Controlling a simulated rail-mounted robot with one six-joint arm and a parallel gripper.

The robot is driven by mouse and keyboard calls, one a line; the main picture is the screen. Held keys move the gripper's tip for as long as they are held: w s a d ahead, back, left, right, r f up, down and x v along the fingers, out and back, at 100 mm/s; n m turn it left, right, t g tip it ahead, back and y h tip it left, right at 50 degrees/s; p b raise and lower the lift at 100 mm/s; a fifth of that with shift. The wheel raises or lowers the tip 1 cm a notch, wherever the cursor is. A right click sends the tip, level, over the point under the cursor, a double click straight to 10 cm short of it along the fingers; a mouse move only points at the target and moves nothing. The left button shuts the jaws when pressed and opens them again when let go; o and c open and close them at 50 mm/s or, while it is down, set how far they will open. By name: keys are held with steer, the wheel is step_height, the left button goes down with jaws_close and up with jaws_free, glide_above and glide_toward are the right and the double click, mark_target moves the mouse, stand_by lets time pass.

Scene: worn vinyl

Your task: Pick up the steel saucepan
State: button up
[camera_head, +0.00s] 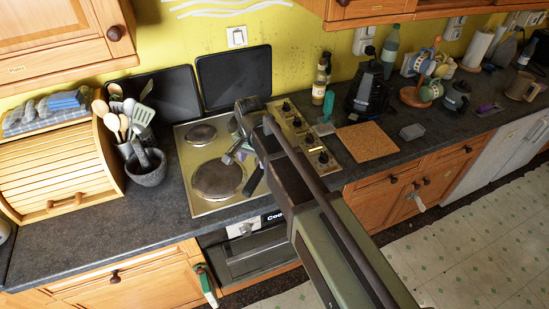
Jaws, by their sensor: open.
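My gripper (236,154) is open above the hob (190,205), between the front and rear hotplates, with its fingers toward the left. I cannot clearly make out the steel saucepan; my arm covers the right part of the hob. A short black bar like a pan handle (253,182) shows beside my arm, right of the large front hotplate (217,180). I cannot tell whether it belongs to the saucepan, or whether my gripper touches anything.
A stone mortar (147,170) and a utensil pot stand left of the hob, by a wooden bread bin (70,170). Bottles, a black blender (368,88) and a cork board (367,141) are to the right. Wall cupboards overhang above. The counter before the mortar is clear.

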mark_target(255, 176)
step_height(255, 176, down, 11)
steer(key=b, duration=1.1)
steer(key=shift+w+f, duration=0.1)
steer(key=shift+f, duration=0.05)
steer(key=shift+r, duration=0.25)
jaws_close()
